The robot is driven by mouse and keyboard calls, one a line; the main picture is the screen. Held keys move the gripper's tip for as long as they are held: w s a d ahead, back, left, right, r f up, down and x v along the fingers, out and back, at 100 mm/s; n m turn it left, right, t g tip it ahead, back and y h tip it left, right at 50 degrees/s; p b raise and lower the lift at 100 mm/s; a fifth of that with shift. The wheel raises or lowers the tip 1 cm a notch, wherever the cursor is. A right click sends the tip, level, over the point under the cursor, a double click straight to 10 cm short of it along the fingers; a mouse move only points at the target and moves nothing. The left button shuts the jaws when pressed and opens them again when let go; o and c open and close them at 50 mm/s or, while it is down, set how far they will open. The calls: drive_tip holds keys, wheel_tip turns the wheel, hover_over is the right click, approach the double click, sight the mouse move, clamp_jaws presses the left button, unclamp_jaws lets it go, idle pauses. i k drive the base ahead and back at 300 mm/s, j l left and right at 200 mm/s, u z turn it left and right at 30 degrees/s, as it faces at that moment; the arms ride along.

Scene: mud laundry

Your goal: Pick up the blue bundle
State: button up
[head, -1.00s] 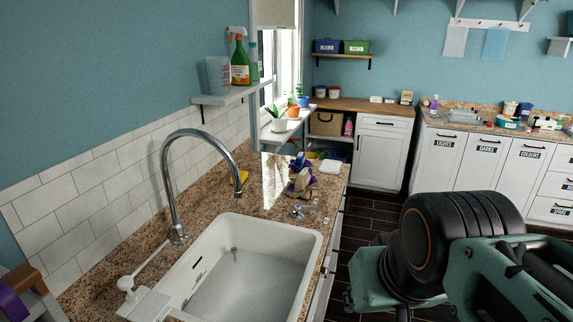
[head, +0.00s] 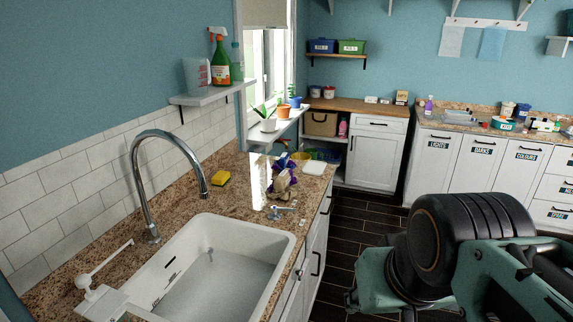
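A small crumpled bundle (head: 283,181), dark blue-purple with beige parts, lies on the granite counter beyond the sink. It is small in the view, so its exact shape and whether it is one thing or several are hard to tell. My arm fills the lower right of the head view, well apart from the bundle. I cannot see my gripper's fingers.
A white sink (head: 222,270) with a tall curved tap (head: 140,190) lies in front of the bundle. A yellow sponge (head: 220,179), a small metal tap fitting (head: 280,211) and a white block (head: 315,168) are near it. Dark floor (head: 340,235) is clear right of the counter.

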sight(284, 162)
drive_tip(key=i+l, duration=0.1)
drive_tip(key=l, duration=0.3)
drive_tip(key=i+l, duration=0.1)
drive_tip(key=l, duration=0.3)
drive_tip(key=i+l, duration=0.9)
drive_tip(key=i, duration=0.3)
drive_tip(key=i+l+z, duration=0.1)
drive_tip(key=i, duration=0.4)
drive_tip(key=i+j+z, duration=0.1)
drive_tip(key=i, duration=0.2)
drive_tip(key=i+j+z, duration=0.1)
drive_tip(key=i, duration=0.2)
drive_tip(key=z, duration=0.1)
drive_tip(key=i+j+u, duration=0.25)
drive_tip(key=j, duration=0.2)
